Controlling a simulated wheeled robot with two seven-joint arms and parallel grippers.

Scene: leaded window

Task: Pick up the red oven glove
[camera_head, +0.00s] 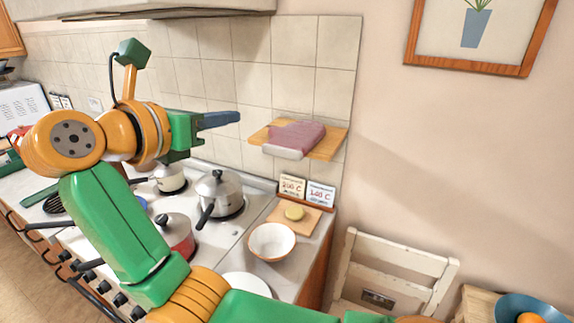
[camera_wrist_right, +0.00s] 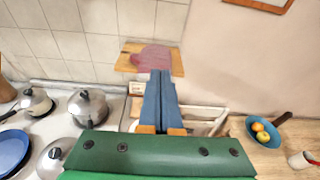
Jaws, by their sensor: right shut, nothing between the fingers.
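The oven glove (camera_head: 297,135), a dull pinkish red with a pale cuff, lies on a small wooden wall shelf (camera_head: 331,147). It also shows in the right wrist view (camera_wrist_right: 151,55), beyond my fingers, which hide part of it. My right gripper (camera_head: 238,118) is shut and empty, its blue fingers pointing toward the glove. In the head view the fingertips are left of the shelf and apart from the glove. In the right wrist view the closed fingers (camera_wrist_right: 160,73) overlap the glove's lower right in the picture. My left gripper is not in view.
Below are a stove with a steel pot (camera_head: 220,190) and a red pan (camera_head: 176,236), a white bowl (camera_head: 271,243) and two small cards (camera_head: 305,189). A hood (camera_head: 150,9) hangs above.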

